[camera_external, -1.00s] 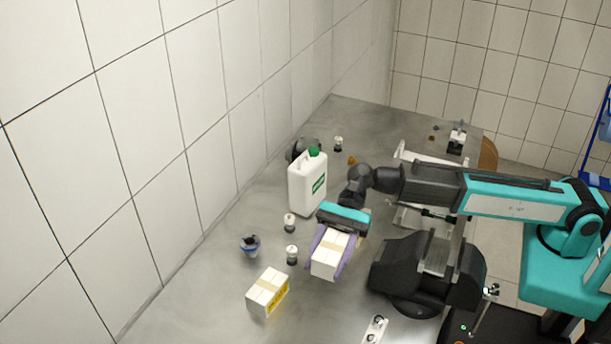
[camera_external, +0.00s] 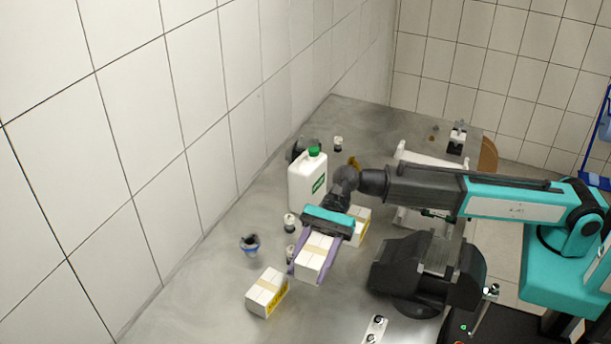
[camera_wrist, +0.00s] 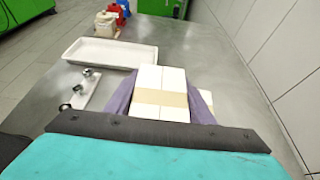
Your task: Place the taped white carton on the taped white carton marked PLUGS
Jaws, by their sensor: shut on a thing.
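A white carton (camera_external: 314,256) with a tan tape band is between the purple fingers of my gripper (camera_external: 307,274), which is shut on it. The held carton also fills the middle of the wrist view (camera_wrist: 160,92). A second taped white carton (camera_external: 266,290) with a yellow label on its side stands on the bench, lower left of my gripper and apart from it. A third white carton (camera_external: 360,228) with some yellow on it shows partly behind my gripper. The label lettering is too small to read, so I cannot tell which carton is marked PLUGS.
A white jug (camera_external: 306,184) with a green cap stands behind my gripper. A white tray (camera_wrist: 88,52) shows in the wrist view. The bench is clear around the lower-left carton.

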